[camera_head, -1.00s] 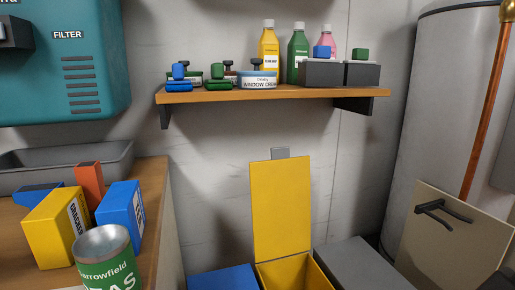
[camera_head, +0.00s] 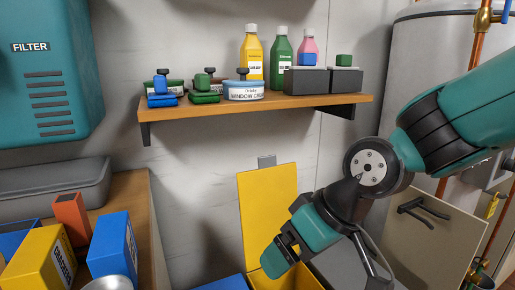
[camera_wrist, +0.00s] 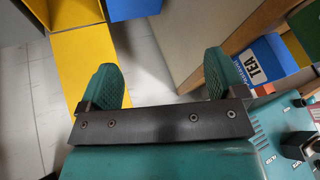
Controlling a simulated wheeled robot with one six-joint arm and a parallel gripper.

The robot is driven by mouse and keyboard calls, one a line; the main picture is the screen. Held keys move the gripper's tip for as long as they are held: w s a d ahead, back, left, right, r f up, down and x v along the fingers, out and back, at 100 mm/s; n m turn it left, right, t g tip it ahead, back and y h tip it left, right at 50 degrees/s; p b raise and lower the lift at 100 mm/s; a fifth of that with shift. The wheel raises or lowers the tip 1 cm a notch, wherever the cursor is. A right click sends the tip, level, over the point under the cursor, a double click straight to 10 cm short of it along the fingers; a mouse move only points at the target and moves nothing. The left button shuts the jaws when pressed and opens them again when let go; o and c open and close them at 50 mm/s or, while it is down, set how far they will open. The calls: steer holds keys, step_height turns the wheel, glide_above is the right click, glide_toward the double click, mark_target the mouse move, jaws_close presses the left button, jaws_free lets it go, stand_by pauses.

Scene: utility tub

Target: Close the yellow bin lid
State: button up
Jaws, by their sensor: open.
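The yellow bin lid (camera_head: 268,207) stands open and upright in front of the wall in the head view. The top edge of the yellow bin (camera_head: 285,283) shows below it at the bottom edge. My gripper (camera_head: 283,255) is in front of the lid's lower part and hides some of it and the bin. I cannot tell whether it touches the lid. In the wrist view my gripper (camera_wrist: 160,65) has its two teal fingers apart with nothing between them. A yellow panel (camera_wrist: 85,60) lies behind the left finger there; which part of the bin it is, I cannot tell.
A blue bin lid (camera_head: 219,284) is left of the yellow bin, and a grey one (camera_head: 335,262) is on its right, partly behind my arm. A wooden shelf (camera_head: 260,107) with bottles and tins hangs above. A counter (camera_head: 135,215) with boxes is at the left.

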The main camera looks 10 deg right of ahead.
steer(key=w+d+r+m+t+p, duration=0.1)
steer(key=w+d+r+t+p, duration=0.15)
steer(key=w, duration=0.45)
steer(key=w+d+r+m+t+p, duration=0.1)
steer(key=w+r+t+p, duration=0.1)
steer(key=w+t+p, duration=0.3)
steer(key=m+t+h+p, duration=0.1)
steer(key=t+h+p, duration=0.2)
steer(key=p, duration=0.1)
glide_toward(268, 159)
steer(key=p+x, duration=0.2)
steer(key=x, duration=0.8)
steer(key=shift+w, duration=0.2)
steer(key=c, duration=1.3)
steer(key=shift+s+f, duration=0.1)
